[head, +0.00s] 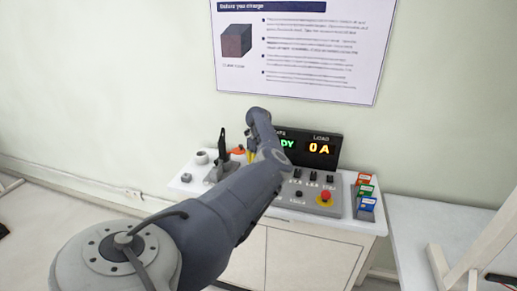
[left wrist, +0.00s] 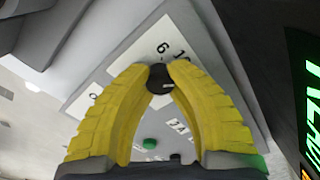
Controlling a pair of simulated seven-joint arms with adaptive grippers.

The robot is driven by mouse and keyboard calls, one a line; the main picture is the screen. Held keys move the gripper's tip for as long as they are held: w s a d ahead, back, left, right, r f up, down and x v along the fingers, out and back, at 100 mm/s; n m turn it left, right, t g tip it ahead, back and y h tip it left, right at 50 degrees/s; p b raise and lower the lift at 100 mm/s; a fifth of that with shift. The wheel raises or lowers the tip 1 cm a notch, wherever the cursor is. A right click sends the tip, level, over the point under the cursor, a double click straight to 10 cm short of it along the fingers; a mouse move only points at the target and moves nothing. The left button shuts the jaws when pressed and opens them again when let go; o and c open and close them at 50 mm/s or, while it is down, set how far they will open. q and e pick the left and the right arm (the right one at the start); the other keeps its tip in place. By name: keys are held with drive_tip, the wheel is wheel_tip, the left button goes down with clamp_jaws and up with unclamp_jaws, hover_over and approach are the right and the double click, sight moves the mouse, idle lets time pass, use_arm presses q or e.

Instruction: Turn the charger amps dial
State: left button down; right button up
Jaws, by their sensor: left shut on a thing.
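The charger amps dial is a small black knob (left wrist: 159,79) in the left wrist view. It sits on a white plate (left wrist: 130,62) with printed numbers, of which a 6 shows clearly. My left gripper (left wrist: 160,70) has its two yellow fingers closed on the knob, one tip on each side. In the head view only a bit of yellow finger (head: 250,156) shows beside my grey arm, and the arm hides the dial. My right gripper is in neither view.
A display (head: 312,148) behind my arm reads 0 A under LOAD. A red stop button (head: 325,196) and small black switches are on the panel to the right. Coloured cards (head: 365,190) stand at the right end. A black lever (head: 222,148) stands left.

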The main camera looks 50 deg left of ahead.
use_arm(q)
drive_tip(key=shift+m, duration=1.2)
drive_tip(key=c, duration=1.1)
unclamp_jaws()
wheel_tip(320, 180, up, 12)
